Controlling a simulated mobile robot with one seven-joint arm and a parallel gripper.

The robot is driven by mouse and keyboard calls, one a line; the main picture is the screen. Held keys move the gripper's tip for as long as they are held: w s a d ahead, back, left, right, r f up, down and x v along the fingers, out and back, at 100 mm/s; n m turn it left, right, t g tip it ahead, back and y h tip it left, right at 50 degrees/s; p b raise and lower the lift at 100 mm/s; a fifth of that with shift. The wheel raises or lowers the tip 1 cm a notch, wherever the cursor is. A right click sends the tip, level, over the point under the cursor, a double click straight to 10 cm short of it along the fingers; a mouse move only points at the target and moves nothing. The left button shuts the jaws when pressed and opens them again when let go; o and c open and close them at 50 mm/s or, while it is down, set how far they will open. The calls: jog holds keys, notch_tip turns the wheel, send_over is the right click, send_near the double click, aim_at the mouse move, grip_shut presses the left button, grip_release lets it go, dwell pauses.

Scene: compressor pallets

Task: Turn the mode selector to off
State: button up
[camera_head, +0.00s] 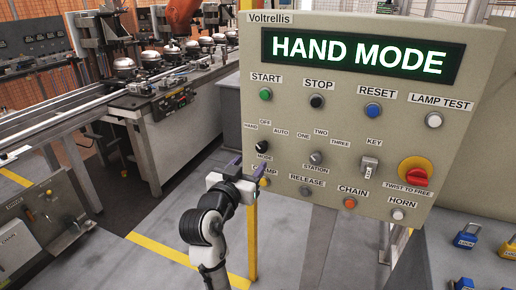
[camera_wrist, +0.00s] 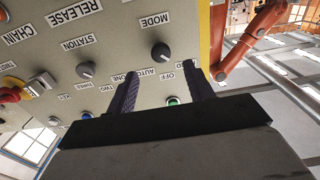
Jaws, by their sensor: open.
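The mode selector (camera_head: 262,147) is a small black knob at the left of the beige control panel, with HAND, OFF and AUTO labels above it. The display (camera_head: 358,54) reads HAND MODE. My gripper (camera_head: 250,164) is open, its purple fingers just below and left of the knob. In the wrist view the mode selector (camera_wrist: 161,52) appears dark and round, beyond and between the two fingertips. My gripper (camera_wrist: 163,76) holds nothing there, and I see no contact with the knob. The fingers partly cover the labels. The knob's exact pointer angle is too small to tell.
The station selector (camera_head: 315,158) sits right of the mode knob, with the release button (camera_head: 305,191) below it. A red emergency stop (camera_head: 415,178) is at the right. A yellow post (camera_head: 251,235) stands below the panel's left edge. A conveyor line is behind at left.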

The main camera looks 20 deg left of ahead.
aim_at(261, 150)
jog(key=w+p, duration=0.1)
jog(key=w, duration=0.6)
jog(key=shift+d+p, duration=0.1)
jog(key=shift+p, duration=0.3)
jog(key=c, duration=1)
jog(key=shift+o, duration=0.2)
